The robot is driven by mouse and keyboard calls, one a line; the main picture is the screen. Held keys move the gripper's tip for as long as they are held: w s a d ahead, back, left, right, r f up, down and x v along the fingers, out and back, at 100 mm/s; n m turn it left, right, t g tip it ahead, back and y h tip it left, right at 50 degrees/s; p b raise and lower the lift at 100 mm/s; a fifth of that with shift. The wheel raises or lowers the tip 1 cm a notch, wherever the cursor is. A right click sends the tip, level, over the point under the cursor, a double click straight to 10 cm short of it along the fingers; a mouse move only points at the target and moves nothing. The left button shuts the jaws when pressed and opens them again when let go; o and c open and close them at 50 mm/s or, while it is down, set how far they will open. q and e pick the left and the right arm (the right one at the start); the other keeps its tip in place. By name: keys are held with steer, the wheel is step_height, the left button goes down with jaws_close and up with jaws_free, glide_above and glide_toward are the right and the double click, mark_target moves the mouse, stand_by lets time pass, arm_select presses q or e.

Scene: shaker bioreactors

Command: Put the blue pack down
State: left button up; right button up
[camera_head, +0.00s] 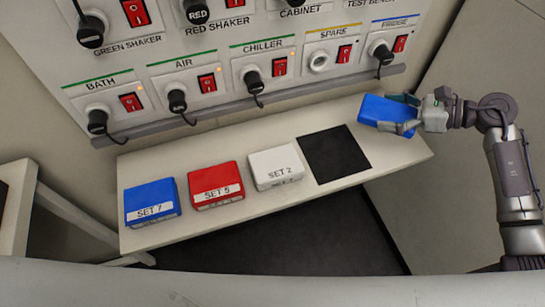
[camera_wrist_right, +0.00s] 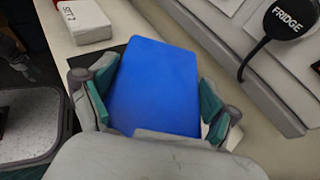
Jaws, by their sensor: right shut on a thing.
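The blue pack (camera_head: 383,113) is held by my right gripper (camera_head: 402,113) above the right end of the shelf. In the right wrist view the blue pack (camera_wrist_right: 155,85) lies between the two green-padded fingers of the gripper (camera_wrist_right: 157,103). A black square mat (camera_head: 335,154) lies on the shelf to the lower left of the held pack. Another blue pack marked SET 7 (camera_head: 151,199) sits at the shelf's left end.
A red pack marked SET 5 (camera_head: 215,182) and a white pack marked SET 2 (camera_head: 275,166) sit on the white shelf (camera_head: 241,143) between the SET 7 pack and the mat. A wall panel (camera_head: 226,64) with switches, plugs and hanging cables rises behind the shelf. The black mat is bare.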

steer(key=shift+w+r, duration=0.55)
steer(key=shift+w, duration=0.05)
steer(key=shift+a+r+t, duration=0.1)
steer(key=shift+t, duration=0.2)
steer(key=p, duration=0.4)
glide_above(333, 151)
steer(key=f, duration=0.6)
steer(key=shift+w+d+f, duration=0.15)
steer(key=shift+w+d, duration=0.05)
steer(key=shift+d, duration=0.05)
steer(key=shift+s+a+f, duration=0.1)
steer(key=shift+a+f, duration=0.1)
steer(key=shift+a, duration=0.05)
step_height(333, 151, down, 4)
steer(key=shift+a+r, duration=0.1)
steer(key=shift+f, duration=0.25)
steer(key=shift+f, duration=0.1)
